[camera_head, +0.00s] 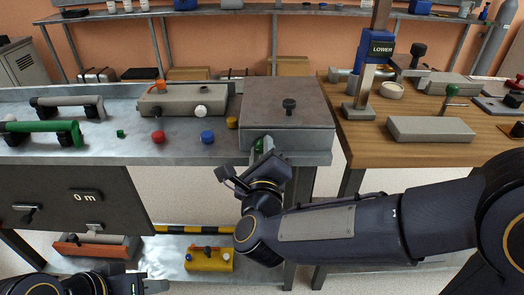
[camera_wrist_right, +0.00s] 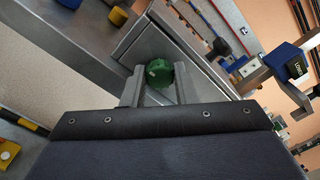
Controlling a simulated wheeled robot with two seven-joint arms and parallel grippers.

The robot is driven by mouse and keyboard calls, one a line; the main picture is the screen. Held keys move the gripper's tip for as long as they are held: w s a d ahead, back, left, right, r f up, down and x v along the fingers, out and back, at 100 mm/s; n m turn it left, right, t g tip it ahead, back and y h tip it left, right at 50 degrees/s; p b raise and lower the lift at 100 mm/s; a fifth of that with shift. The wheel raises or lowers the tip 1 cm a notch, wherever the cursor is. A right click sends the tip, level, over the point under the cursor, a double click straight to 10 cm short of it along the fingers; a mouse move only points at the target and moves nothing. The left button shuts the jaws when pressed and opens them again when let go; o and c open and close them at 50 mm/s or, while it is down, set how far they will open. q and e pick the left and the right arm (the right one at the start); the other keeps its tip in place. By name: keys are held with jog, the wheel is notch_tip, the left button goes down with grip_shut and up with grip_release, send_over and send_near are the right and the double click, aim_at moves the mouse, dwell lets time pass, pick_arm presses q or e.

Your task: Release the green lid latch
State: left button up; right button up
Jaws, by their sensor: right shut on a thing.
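The grey box (camera_head: 300,138) with a flat brown-grey lid (camera_head: 285,97) and a black knob on top stands at the right end of the metal bench. The green lid latch (camera_head: 259,146) is on its front face, partly hidden by my right gripper (camera_head: 256,157). In the right wrist view the latch (camera_wrist_right: 158,72) shows as a round green knob between the two fingers, and my right gripper (camera_wrist_right: 158,92) is shut on it. My left gripper (camera_head: 150,287) is low at the bottom left edge, away from the box; its fingers are too cut off to judge.
A wooden table (camera_head: 365,155) with a LOWER-marked post (camera_head: 381,49) stands to the right. A yellow block (camera_head: 208,260) lies on the lower shelf.

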jog(key=n, duration=0.3)
jog(key=shift+n, duration=0.4)
jog(key=n, duration=0.3)
jog(key=shift+n, duration=0.4)
jog(key=n+p, duration=0.1)
jog(key=n, duration=0.3)
jog(key=n+p, duration=0.2)
jog(key=n, duration=0.3)
jog(key=shift+n, duration=0.4)
jog(key=o, duration=0.7)
jog(key=shift+s, duration=0.1)
jog(key=s+p, duration=0.1)
jog(key=s, duration=0.6)
jog(key=shift+s, duration=0.35)
